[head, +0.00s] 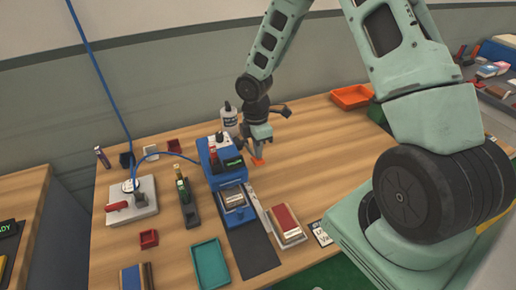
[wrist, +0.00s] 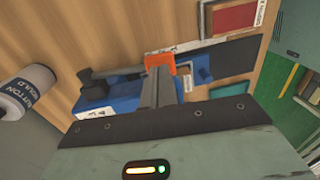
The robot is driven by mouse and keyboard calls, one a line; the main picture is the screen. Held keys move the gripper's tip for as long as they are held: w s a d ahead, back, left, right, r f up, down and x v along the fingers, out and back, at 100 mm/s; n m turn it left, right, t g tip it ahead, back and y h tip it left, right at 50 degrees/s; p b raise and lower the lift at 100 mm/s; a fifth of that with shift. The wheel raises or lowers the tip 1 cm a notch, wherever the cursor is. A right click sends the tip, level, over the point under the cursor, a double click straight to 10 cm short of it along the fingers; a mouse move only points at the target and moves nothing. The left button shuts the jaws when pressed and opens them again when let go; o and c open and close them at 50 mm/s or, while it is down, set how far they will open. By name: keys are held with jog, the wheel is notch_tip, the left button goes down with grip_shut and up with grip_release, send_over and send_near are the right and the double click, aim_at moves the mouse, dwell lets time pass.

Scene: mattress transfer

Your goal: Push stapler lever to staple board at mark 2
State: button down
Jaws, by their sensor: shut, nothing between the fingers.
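The blue stapler (head: 218,158) stands mid-table, with a small dark display on its top. It also shows in the wrist view (wrist: 122,104), partly hidden by my gripper. A small pale board (head: 236,201) lies on the stapler's front bed. My gripper (head: 258,150) is to the right of the stapler, pointing down, shut and empty. An orange piece (head: 258,161), perhaps the lever end, is at the fingertips; it shows in the wrist view (wrist: 160,62) just beyond them. Whether they touch it is unclear. A white strip (head: 259,212) runs beside the bed; its marks are too small to read.
A red-topped stack (head: 287,221) lies right of the strip, and a teal tray (head: 210,264) in front. A white bottle (head: 229,116) stands behind the stapler. A blue hose (head: 100,75) hangs to a grey plate (head: 132,206) at left.

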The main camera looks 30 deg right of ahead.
jog(key=shift+f, duration=0.35)
jog(key=shift+f, duration=0.1)
